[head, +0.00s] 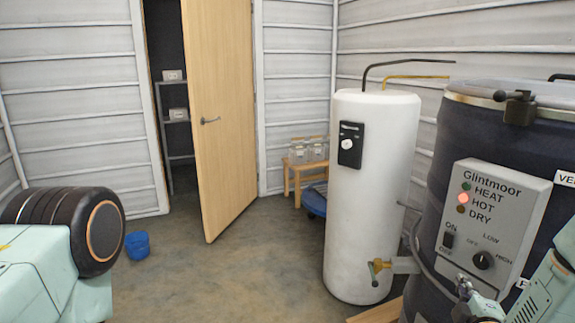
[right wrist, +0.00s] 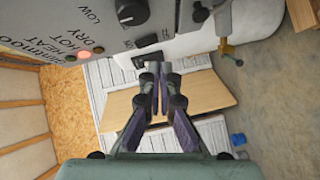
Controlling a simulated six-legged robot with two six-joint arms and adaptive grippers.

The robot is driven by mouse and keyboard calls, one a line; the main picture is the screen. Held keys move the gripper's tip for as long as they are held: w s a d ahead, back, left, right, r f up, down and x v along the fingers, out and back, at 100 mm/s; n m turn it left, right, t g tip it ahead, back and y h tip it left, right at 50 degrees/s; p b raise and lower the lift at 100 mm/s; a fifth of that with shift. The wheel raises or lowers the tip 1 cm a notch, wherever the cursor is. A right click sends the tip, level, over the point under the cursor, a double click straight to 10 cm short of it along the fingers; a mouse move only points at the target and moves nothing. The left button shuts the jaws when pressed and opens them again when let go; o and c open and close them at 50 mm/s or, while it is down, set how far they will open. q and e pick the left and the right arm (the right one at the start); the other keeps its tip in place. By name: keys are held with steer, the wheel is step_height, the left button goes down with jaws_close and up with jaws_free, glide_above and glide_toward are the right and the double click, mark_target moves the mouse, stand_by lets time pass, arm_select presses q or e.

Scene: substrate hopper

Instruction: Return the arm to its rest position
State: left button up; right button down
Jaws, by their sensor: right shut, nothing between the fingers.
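My right arm comes in at the lower right of the head view, and its gripper (head: 466,292) is low in front of the dark hopper, just under the grey control panel (head: 492,222). In the right wrist view the gripper's two fingers (right wrist: 158,82) are together with nothing between them. The panel also shows there, turned over, at the upper left (right wrist: 100,28). The panel's dial (head: 482,260) and ON/OFF switch (head: 448,240) are in view, and the HOT lamp (head: 464,199) glows red. My left gripper is not in view; only part of my left arm shows.
A white cylindrical tank (head: 365,220) with a brass tap (head: 378,268) stands left of the dark hopper (head: 440,175). A wooden door (head: 222,130) stands ajar at the back. A blue bucket (head: 137,245) is on the floor. The middle of the floor is clear.

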steer(key=s+a+f+m+g+y, duration=0.2)
steer(key=s+a+f+m+g, duration=0.3)
steer(key=s+f, duration=0.3)
steer(key=s+a+f+m+g+y, duration=0.2)
steer(key=s+a+f+m+g, duration=0.2)
steer(key=s+a+f+m, duration=0.3)
steer(key=s+a+f+g, duration=0.2)
steer(key=s+g, duration=0.1)
steer(key=s, duration=0.8)
steer(key=s+a+f+g, duration=0.2)
steer(key=s+g, duration=0.2)
steer(key=s, duration=0.7)
steer(key=shift+s+a+f+y, duration=0.15)
steer(key=shift+s+f+y, duration=0.15)
steer(key=shift+s+f, duration=0.1)
steer(key=shift+s, duration=0.1)
